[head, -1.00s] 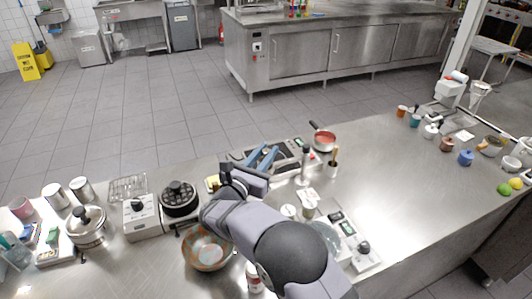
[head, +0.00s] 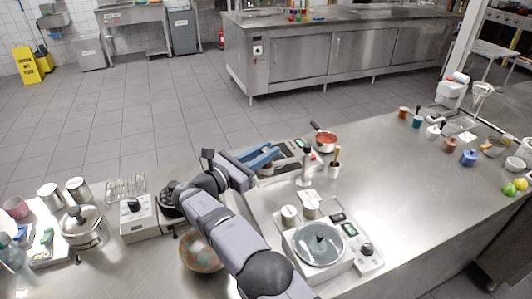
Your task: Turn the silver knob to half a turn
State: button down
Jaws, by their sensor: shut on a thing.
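My gripper (head: 263,159), with blue fingers, is low over the flat dark-topped appliance (head: 292,149) near the far edge of the counter. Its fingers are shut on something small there. I take this to be the silver knob, but the fingers and wrist hide it, so I cannot see its angle.
A red-filled pan (head: 325,141), a bottle (head: 306,165) and a utensil cup (head: 333,170) stand right of the gripper. A bowl (head: 203,252) is partly behind my arm. The counter farther right has free room.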

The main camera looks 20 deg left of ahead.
jog(key=shift+s+r+m, duration=0.1)
jog(key=shift+r+m, duration=0.05)
jog(key=shift+m, duration=0.15)
jog(key=c, duration=1.6)
grip_release()
jog(key=shift+d, duration=0.1)
jog(key=shift+o, duration=0.2)
jog(key=b+v, duration=0.2)
jog(key=v, duration=0.5)
jog(key=shift+s+a, duration=0.15)
jog(key=shift+a, duration=0.05)
